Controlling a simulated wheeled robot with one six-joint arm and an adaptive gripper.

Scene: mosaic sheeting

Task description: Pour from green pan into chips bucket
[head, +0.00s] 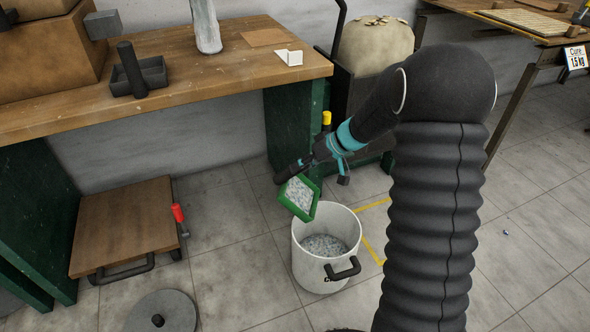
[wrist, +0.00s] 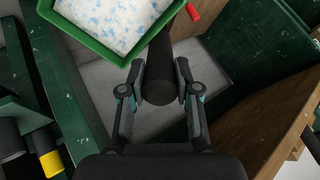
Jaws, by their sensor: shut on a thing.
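A green pan (head: 309,212) holds white and bluish chips (head: 300,194). It is tilted, with its lower edge just above the rim of the white chips bucket (head: 307,265). The bucket stands on the floor with similar chips (head: 323,246) inside. My gripper (head: 296,172) is shut on the pan's dark handle. In the wrist view, my gripper (wrist: 160,88) clasps the black handle (wrist: 160,72) between its two fingers, and the green pan (wrist: 95,45) with chips is at the top. The bucket is not seen in the wrist view.
A wooden workbench (head: 190,75) with green legs stands behind. A wooden-topped cart (head: 125,222) is at the left, and a grey round lid (head: 162,312) lies on the floor in front. A full sack (head: 375,48) stands behind my arm. Floor is clear at right.

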